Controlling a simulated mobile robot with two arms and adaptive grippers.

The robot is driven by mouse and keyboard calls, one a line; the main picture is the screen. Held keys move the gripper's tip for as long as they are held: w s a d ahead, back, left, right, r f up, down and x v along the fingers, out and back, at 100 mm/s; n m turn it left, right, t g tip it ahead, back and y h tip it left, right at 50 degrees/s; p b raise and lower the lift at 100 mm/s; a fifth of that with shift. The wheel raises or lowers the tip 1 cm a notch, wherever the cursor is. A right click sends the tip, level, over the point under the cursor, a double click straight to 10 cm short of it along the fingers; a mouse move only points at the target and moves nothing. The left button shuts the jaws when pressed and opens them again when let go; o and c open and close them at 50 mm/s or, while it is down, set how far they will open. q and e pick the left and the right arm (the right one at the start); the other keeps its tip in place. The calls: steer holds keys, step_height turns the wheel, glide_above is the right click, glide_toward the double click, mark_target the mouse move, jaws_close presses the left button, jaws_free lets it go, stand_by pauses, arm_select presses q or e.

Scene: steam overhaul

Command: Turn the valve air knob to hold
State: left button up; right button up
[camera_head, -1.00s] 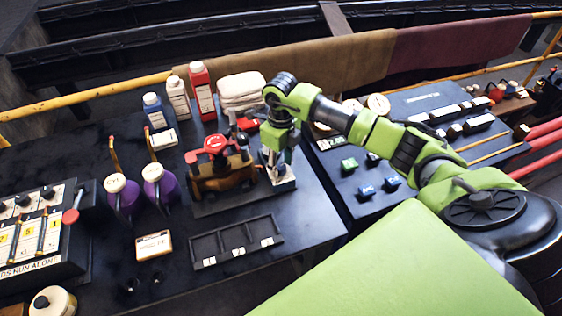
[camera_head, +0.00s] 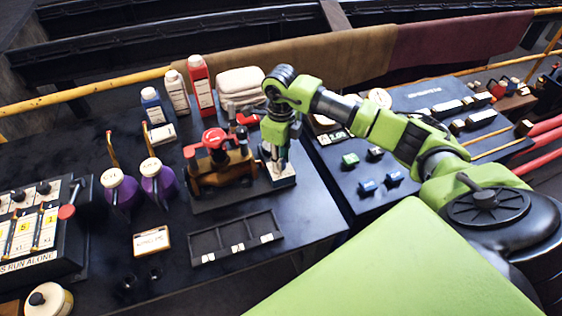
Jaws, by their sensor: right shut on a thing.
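The knob that my right gripper holds sits on a small block with a white top (camera_head: 287,181), right of the brass valve (camera_head: 222,172) with its red handwheel (camera_head: 214,138). My right gripper (camera_head: 276,172) points down over this block and is shut on the knob. The fingers hide most of the knob, and its marking cannot be read. My left gripper is not in view.
Bottles (camera_head: 200,88) and a folded cloth (camera_head: 240,87) stand behind the valve. A black tray (camera_head: 236,240) lies in front. Purple oil cans (camera_head: 122,193) stand left. A panel with coloured blocks (camera_head: 349,160) is at the right.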

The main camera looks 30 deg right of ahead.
steer(key=n+b, duration=0.5)
steer(key=shift+w+f, duration=0.1)
steer(key=shift+f, duration=0.1)
steer(key=n+b, duration=0.3)
steer(key=shift+r, duration=0.1)
steer(key=shift+r+n+b, duration=0.1)
steer(key=shift+n+b, duration=0.45)
steer(key=shift+n, duration=0.45)
steer(key=o, duration=1.1)
